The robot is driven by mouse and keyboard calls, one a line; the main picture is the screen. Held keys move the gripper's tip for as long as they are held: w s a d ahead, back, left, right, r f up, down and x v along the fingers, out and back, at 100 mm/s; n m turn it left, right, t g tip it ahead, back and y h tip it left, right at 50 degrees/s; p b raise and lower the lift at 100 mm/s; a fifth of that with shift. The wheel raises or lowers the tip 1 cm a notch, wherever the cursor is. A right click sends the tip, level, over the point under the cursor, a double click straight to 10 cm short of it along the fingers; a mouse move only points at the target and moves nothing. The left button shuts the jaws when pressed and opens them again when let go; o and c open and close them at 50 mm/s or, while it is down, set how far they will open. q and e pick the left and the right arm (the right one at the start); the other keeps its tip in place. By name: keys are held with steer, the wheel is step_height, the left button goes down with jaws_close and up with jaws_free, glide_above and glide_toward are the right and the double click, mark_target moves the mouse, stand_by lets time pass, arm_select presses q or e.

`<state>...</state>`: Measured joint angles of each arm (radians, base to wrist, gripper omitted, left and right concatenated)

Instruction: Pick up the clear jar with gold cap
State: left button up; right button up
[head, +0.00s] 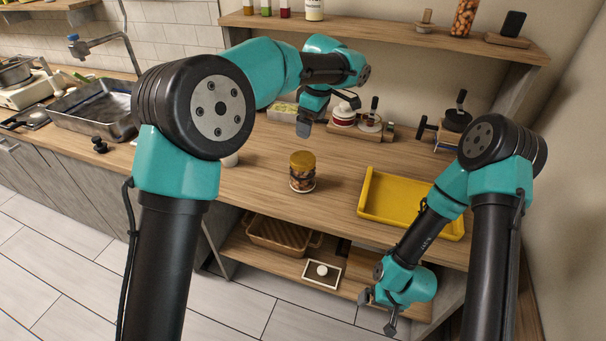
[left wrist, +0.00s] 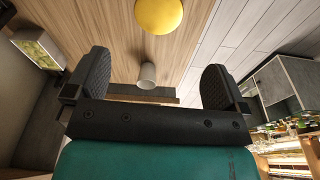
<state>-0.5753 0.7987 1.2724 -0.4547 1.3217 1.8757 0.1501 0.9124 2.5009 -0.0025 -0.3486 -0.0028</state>
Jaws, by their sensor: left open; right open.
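The clear jar with gold cap (head: 302,176) stands upright on the wooden counter in the head view, with brown contents showing through its sides. In the left wrist view a round gold top (left wrist: 159,14), apparently its cap, is cut by the upper edge, beyond the fingertips. My left gripper (head: 328,112) is open and empty above the back of the counter, behind the jar and apart from it. Its two spread fingers also show in the left wrist view (left wrist: 157,68). My right gripper (head: 378,313) is open and empty, low at the front by the lower shelf.
A yellow tray (head: 372,212) lies right of the jar. A pale cup (head: 230,160) is partly hidden by my left arm; a whitish cup (left wrist: 147,74) shows between the left fingers. A brown basket (head: 275,238) sits below.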

mark_target(303, 158)
arm_select(q)
steer(key=f, duration=0.3)
steer(key=a+f, duration=0.1)
steer(key=f, duration=0.6)
steer(key=shift+w+a+f, duration=0.1)
steer(key=shift+w+a, duration=0.1)
steer(key=shift+w, duration=0.15)
steer(key=shift+w+a+f, duration=0.1)
steer(key=shift+a+f, duration=0.05)
steer(key=shift+f, duration=0.7)
steer(key=shift+w+a+f, duration=0.1)
steer(key=shift+a+f, duration=0.05)
steer(key=shift+f, duration=0.75)
steer(key=shift+w+a+f, duration=0.1)
steer(key=shift+a+f, duration=0.05)
steer(key=shift+f, duration=0.7)
steer(key=c, duration=1.3)
